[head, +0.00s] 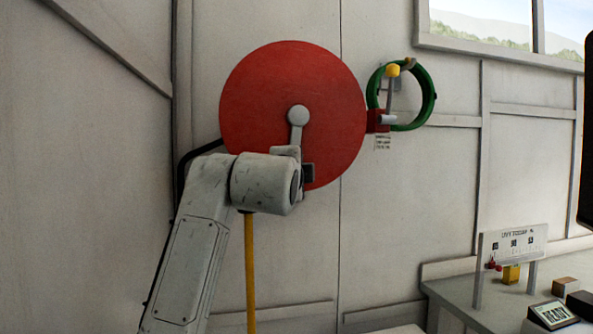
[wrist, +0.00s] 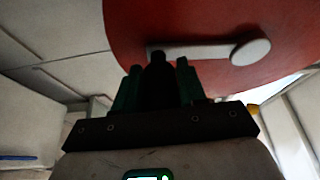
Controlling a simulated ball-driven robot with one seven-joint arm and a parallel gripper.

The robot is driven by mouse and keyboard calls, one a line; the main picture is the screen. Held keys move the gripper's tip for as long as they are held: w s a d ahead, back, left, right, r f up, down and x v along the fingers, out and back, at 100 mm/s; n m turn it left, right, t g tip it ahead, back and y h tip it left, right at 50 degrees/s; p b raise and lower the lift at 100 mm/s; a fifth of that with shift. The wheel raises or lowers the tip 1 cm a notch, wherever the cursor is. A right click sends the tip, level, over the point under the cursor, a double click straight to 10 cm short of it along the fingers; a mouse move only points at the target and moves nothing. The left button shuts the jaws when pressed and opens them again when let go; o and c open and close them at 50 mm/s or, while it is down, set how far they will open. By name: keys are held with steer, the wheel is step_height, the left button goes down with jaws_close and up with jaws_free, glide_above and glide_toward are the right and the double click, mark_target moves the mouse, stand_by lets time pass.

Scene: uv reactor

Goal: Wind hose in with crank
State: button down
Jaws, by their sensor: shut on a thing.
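A large red reel disc (head: 265,95) is on the wall in the head view, and it fills the top of the wrist view (wrist: 210,20). Its grey crank arm (head: 297,133) runs down from the round hub (head: 298,115); in the wrist view the crank arm (wrist: 200,51) runs left from the hub. My gripper (wrist: 157,82) is shut on the dark crank handle (wrist: 157,70) at the arm's outer end. In the head view my wrist mostly hides the handle. A yellow strand, apparently the hose (head: 250,270), hangs straight down below the reel; its upper part is hidden behind my arm.
A green ring-shaped coil (head: 431,90) with a yellow-tipped lever and red block (head: 378,121) is on the wall right of the reel. A grey bench (head: 460,292) at the lower right holds a sign (head: 513,241) and small boxes. The wall left of the reel is bare.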

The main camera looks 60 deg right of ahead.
steer(key=c, duration=1)
jaws_free()
steer(key=shift+w+a, duration=0.15)
steer(key=shift+w, duration=0.05)
steer(key=shift+c, duration=0.2)
steer(key=shift+o, duration=0.8)
steer(key=shift+w+a, duration=0.1)
steer(key=shift+a, duration=0.05)
steer(key=shift+o, duration=0.7)
steer(key=b+v, duration=0.1)
steer(key=v, duration=0.9)
steer(key=shift+s+a+b, duration=0.25)
steer(key=shift+a+b, duration=0.05)
